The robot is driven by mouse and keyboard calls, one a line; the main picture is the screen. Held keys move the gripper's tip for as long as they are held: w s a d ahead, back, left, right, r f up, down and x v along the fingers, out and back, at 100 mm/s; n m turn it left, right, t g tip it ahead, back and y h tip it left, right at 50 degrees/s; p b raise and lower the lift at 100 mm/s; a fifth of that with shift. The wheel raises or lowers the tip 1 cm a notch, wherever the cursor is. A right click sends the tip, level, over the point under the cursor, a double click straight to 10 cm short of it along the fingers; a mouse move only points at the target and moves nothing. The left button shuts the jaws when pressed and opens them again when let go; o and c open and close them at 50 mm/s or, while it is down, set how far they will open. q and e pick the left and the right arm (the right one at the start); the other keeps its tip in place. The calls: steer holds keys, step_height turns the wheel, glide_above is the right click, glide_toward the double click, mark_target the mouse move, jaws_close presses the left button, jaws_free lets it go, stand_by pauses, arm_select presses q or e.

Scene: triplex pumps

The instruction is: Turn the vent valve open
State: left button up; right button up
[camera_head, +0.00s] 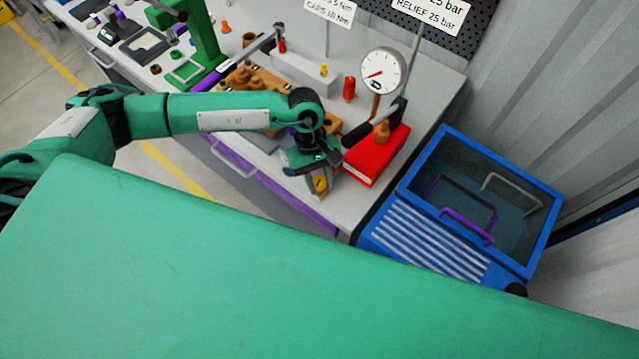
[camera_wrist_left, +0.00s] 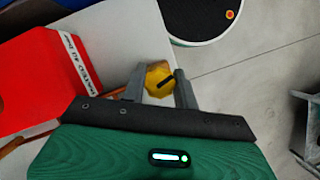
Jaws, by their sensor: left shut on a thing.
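The vent valve shows as a yellow knob (camera_head: 320,185) low at the front edge of the bench, beside the red box. In the left wrist view the yellow knob (camera_wrist_left: 156,73) has a dark bar mark across its face, lying at a slant. My left gripper (camera_head: 310,177) reaches down to it from above. In the left wrist view the two grey fingers (camera_wrist_left: 160,84) stand on either side of the knob, shut on it. The knob's far side and the fitting under it are hidden. My right gripper is not in view.
A red box (camera_head: 375,157) with a black lever stands right beside the gripper; a dial gauge (camera_head: 381,71) rises behind it. A blue-framed bin (camera_head: 548,232) stands right of the bench (camera_head: 432,108). A wooden block with brass parts (camera_head: 250,82) lies behind my forearm.

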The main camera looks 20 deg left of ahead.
arm_select(q)
steer(key=n+t+b, duration=0.1)
steer(key=n+b, duration=0.1)
steer(key=b, duration=0.1)
steer(key=n+t+h+b, duration=0.1)
steer(key=n+b, duration=0.5)
steer(key=shift+f+t+h+b, duration=0.3)
steer(key=shift+t+h+b, duration=0.1)
arm_select(e)
step_height(320, 180, down, 11)
arm_select(q)
steer(key=n+t+b, duration=0.1)
steer(key=n+b, duration=0.1)
steer(key=n+t+b, duration=0.1)
steer(key=n+b, duration=0.2)
steer(key=shift+r, duration=0.15)
steer(key=shift+r+n+b, duration=0.1)
steer(key=shift+n+b, duration=0.6)
steer(key=shift+b, duration=0.1)
steer(key=shift+r+n+t+y+b, duration=0.1)
steer(key=shift+n+t+y+b, duration=0.2)
arm_select(e)
steer(key=w+a, duration=0.2)
steer(key=w, duration=0.9)
steer(key=shift+w+r+t, duration=0.2)
steer(key=shift+t, duration=0.2)
arm_select(q)
steer(key=o, duration=1)
